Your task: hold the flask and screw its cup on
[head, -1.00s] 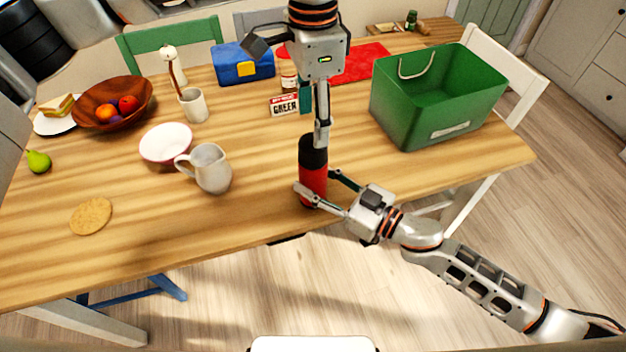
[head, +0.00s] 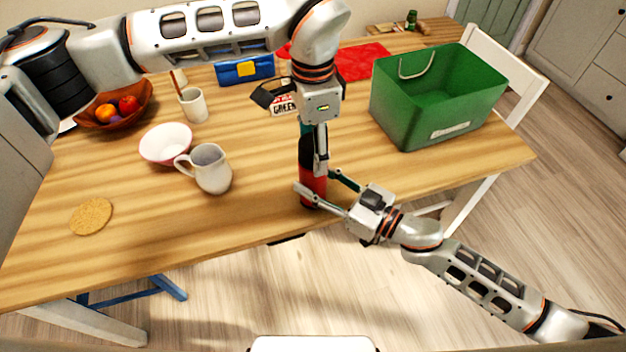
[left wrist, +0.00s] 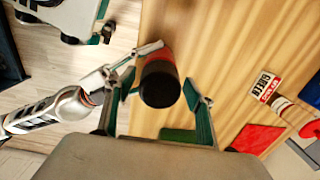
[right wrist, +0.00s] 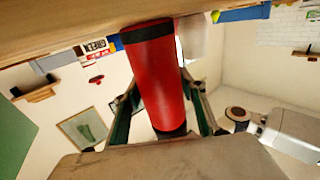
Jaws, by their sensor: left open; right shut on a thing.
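The flask (head: 311,188) is red and stands upright near the table's front edge. A black cup (head: 307,150) tops it; whether it is screwed tight cannot be told. My right gripper (head: 316,182) is shut on the flask's red body from the front right; the right wrist view shows the red flask (right wrist: 155,80) between its fingers. My left gripper (head: 313,155) points down over the flask. In the left wrist view the round black cup (left wrist: 160,84) lies between its open fingers, with gaps at the sides. The left fingers partly hide the cup in the head view.
A white jug (head: 211,170) and a bowl (head: 166,144) stand to the left, with a cork coaster (head: 91,216) nearer the edge. A green crate (head: 400,115) stands to the right. A small sign (head: 284,104) is behind my left gripper.

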